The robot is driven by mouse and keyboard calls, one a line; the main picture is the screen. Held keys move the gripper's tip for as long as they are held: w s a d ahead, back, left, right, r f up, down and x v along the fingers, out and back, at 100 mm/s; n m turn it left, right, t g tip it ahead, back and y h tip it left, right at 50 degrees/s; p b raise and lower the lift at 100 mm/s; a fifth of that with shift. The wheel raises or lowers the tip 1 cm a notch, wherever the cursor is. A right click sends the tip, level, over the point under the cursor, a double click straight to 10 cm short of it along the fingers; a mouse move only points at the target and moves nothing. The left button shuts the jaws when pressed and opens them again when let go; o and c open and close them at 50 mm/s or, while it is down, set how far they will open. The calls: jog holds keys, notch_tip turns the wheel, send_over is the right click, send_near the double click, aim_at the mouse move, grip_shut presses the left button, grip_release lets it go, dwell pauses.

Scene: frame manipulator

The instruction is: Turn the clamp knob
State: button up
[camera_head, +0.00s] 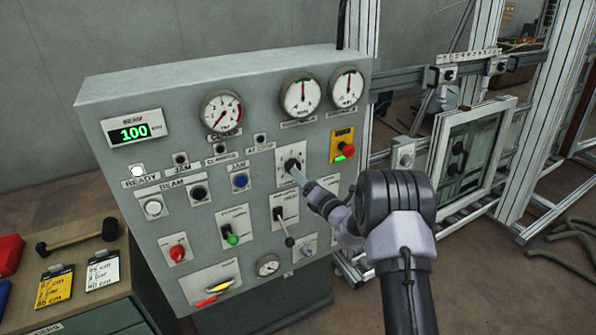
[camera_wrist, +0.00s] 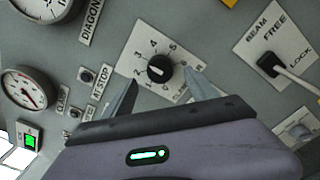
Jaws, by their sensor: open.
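A round black knob (camera_head: 292,164) sits on a white numbered plate on the grey control panel. In the wrist view the knob (camera_wrist: 160,69) shows near the centre, with numbers from 1 to 6 around it. No name for it can be read; the lower part of its plate is hidden by my gripper. My gripper (camera_head: 297,173) is in front of the panel at this knob. In the wrist view its two fingers (camera_wrist: 161,88) are apart, one to the lower left and one to the lower right of the knob, with nothing held between them.
A beam lever (camera_wrist: 268,62) marked FREE and LOCK is to the right in the wrist view. Gauges, a red emergency button (camera_head: 347,150), a blue button (camera_head: 240,181) and a green-tipped switch (camera_head: 232,239) crowd the panel. A side cabinet with clipboards (camera_head: 103,271) stands at left.

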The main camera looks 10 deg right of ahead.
aim_at(290, 163)
jog(key=x, duration=0.5)
jog(key=c, duration=1.4)
jog(key=shift+o, duration=0.2)
jog(key=shift+b, duration=0.3)
